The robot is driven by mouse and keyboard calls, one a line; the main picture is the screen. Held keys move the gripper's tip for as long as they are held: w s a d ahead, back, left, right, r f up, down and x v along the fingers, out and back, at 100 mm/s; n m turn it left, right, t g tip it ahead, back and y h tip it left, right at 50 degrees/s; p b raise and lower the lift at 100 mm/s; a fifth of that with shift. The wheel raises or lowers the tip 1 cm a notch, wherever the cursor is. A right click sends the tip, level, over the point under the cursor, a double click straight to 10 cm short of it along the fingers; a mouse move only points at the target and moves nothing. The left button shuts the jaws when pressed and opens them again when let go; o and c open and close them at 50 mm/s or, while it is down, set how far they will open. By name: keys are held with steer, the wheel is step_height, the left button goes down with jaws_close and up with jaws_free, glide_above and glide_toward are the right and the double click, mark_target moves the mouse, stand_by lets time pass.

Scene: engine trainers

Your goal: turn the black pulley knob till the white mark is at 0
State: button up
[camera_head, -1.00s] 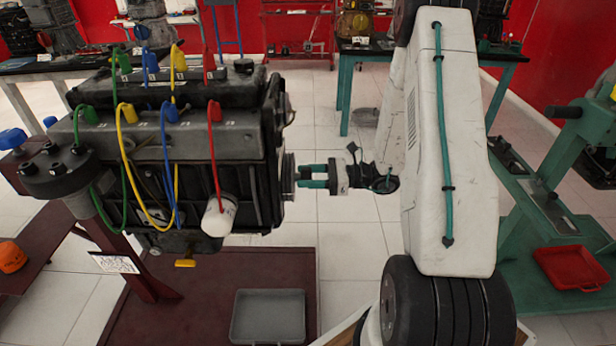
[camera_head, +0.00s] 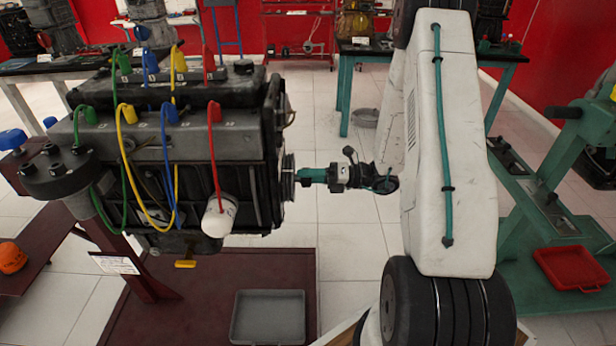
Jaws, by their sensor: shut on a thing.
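The black pulley knob (camera_head: 288,178) is on the right end face of the engine block (camera_head: 150,160), seen nearly edge-on. My gripper (camera_head: 303,176) reaches it from the right, its teal fingers level and shut on the knob. The fingers now look stacked into one band, seen from the side. The white mark and the 0 cannot be made out from this angle.
Coloured cables (camera_head: 168,160) loop over the front of the engine, and a white filter (camera_head: 219,216) sticks out below. A grey tray (camera_head: 268,316) lies on the dark red stand base (camera_head: 200,285). A green stand (camera_head: 560,180) with a red tray (camera_head: 572,275) is at right.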

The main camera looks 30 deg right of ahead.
steer(key=m, duration=0.6)
steer(key=shift+f+m, duration=0.15)
steer(key=shift+m, duration=0.25)
stand_by(0.4)
steer(key=o, duration=1)
steer(key=v, duration=0.7)
steer(key=shift+s+d, duration=0.15)
steer(key=shift+d, duration=0.25)
